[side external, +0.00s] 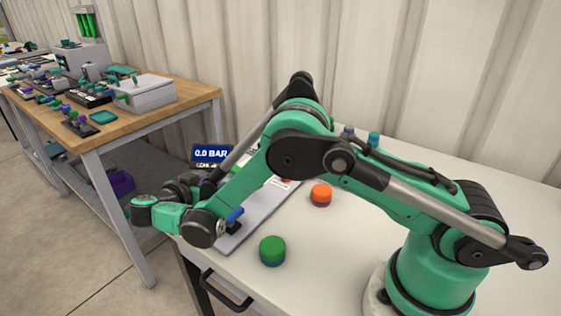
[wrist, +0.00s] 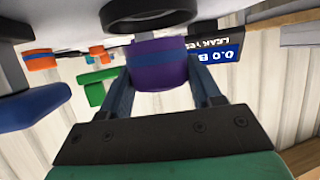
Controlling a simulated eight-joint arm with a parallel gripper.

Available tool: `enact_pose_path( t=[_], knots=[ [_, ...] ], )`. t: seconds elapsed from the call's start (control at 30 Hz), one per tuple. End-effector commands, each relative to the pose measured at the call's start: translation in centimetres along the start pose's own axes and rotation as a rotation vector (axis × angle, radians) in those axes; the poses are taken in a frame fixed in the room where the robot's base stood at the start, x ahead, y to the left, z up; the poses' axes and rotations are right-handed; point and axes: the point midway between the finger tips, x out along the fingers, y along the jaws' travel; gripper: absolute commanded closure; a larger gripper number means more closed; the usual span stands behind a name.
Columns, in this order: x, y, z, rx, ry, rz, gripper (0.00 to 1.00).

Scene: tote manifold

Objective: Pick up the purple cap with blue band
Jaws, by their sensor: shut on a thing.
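The purple cap with the blue band (wrist: 158,75) is in the middle of the wrist view. My gripper (wrist: 160,88) has its two dark blue fingers on either side of the cap and is shut on it. The cap sits right against a black ring (wrist: 148,14) at the top of the wrist view; I cannot tell whether they touch. In the side view my arm reaches left over the table, and the fingers and the purple cap cannot be made out there.
A green cap (side external: 272,250) and an orange cap (side external: 320,195) stand on the white table (side external: 340,270). A blue display (side external: 211,153) reads 0.0 BAR behind my arm. A blue lever (side external: 235,215) is close to my wrist. A wooden bench (side external: 150,120) with equipment stands left.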

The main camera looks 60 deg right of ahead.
Motion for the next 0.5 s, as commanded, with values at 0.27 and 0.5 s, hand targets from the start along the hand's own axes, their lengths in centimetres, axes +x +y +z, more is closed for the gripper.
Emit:
enact_pose_path(
  t=[0.27,0.5],
  knots=[
    [-2.8,0.1,-6.8,0.0,0.0,0.0,1.0],
    [-5.4,0.0,-13.1,0.0,0.0,0.0,1.0]
  ],
)
